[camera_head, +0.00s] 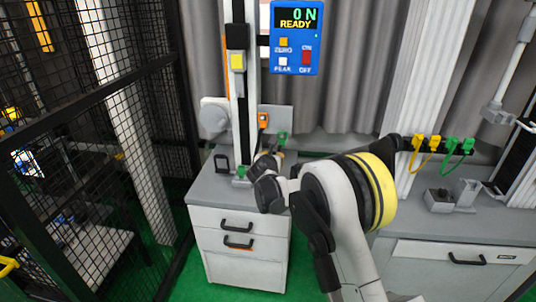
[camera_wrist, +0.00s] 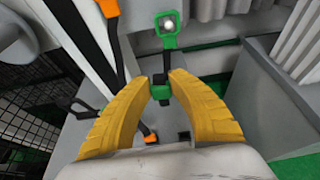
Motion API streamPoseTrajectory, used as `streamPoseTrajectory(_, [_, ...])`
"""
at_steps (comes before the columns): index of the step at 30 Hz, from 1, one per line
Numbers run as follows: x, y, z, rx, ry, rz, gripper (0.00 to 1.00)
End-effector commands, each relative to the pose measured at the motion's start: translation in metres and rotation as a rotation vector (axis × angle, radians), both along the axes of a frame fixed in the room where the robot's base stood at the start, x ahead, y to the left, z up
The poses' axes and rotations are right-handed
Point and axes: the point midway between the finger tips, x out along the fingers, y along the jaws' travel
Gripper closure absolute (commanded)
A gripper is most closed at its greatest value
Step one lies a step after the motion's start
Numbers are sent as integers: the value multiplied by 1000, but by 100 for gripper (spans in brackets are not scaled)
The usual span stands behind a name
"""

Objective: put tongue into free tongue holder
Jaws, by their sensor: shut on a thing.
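My gripper (camera_wrist: 160,84) has yellow fingers closed on a small green block with a black stem, which I take for the tongue (camera_wrist: 160,92). Beyond the fingertips, the stem runs up toward a green square frame (camera_wrist: 168,41) with a bright round spot in it. I cannot tell whether the frame is part of the held piece. In the head view my fingertips are hidden behind the wrist, above the grey-topped cabinet (camera_head: 225,190). A green piece (camera_head: 283,136) shows just beyond my wrist. I cannot make out which part is the free tongue holder.
The drop tower's column (camera_head: 239,110) rises at the cabinet's back, with an orange part (camera_head: 263,120) beside it. A blue display (camera_head: 295,38) reads "0 N READY". A black mesh fence (camera_head: 90,110) stands left. A right-hand bench (camera_head: 440,228) holds grey blocks; yellow and green loops hang above.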

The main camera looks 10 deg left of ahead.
Motion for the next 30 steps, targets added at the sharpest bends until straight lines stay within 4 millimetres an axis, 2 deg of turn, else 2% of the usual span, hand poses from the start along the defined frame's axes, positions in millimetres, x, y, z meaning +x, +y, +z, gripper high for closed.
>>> streamPoseTrajectory(12, [-10,-28,-16,1,0,-1,90])
streamPoseTrajectory(30, [-10,-26,-64,0,0,0,90])
